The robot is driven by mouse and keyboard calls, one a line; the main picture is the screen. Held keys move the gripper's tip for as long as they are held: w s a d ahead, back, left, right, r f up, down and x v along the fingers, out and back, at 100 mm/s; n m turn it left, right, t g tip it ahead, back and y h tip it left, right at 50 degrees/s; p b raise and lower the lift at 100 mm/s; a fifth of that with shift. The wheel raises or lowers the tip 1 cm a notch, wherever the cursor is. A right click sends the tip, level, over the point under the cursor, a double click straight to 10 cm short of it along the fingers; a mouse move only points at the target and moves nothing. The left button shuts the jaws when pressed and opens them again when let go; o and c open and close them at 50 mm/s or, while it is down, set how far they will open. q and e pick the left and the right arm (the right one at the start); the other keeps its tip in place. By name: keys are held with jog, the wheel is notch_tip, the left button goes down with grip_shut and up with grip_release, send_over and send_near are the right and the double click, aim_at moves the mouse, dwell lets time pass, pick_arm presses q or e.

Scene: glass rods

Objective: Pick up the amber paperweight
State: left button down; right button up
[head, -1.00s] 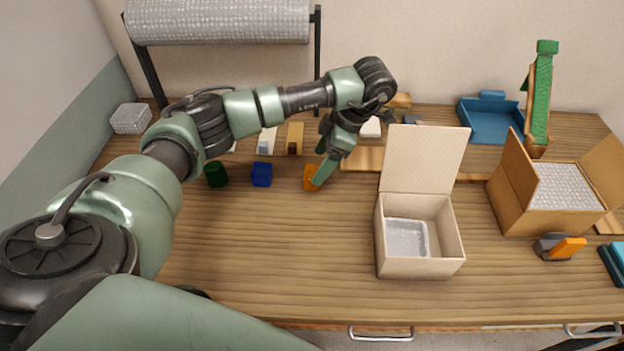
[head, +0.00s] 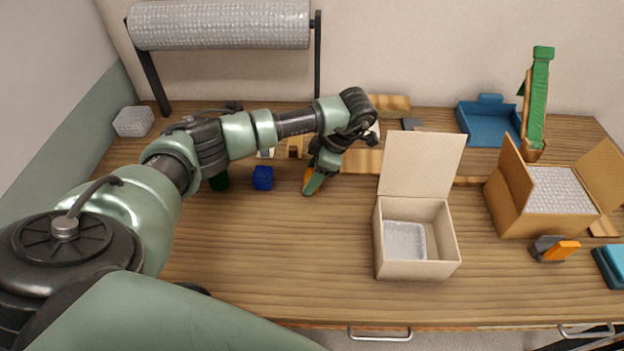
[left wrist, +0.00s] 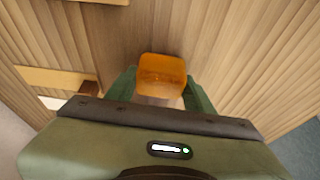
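The amber paperweight (head: 307,175) is an orange translucent block on the wooden table, left of the open cream box. In the head view my left gripper (head: 313,183) is down at it and hides much of it. In the left wrist view the amber paperweight (left wrist: 161,75) sits between the two green fingers (left wrist: 160,92), which are spread to either side of it. I cannot tell whether either finger touches it. My right gripper is not in view.
A blue block (head: 263,178) and a dark green piece (head: 220,181) stand left of the paperweight. The cream box (head: 416,268) is open to the right, with a cardboard box (head: 510,205) beyond it. The table front is clear.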

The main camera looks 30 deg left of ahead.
pick_arm(q)
jog(key=shift+w+r, duration=0.1)
jog(key=shift+r, duration=0.4)
notch_tip(320, 180, up, 4)
jog(key=shift+r+b, duration=0.2)
jog(key=shift+b, duration=0.45)
notch_tip(320, 180, up, 15)
jog(key=p, duration=0.2)
jog(key=shift+f, duration=0.15)
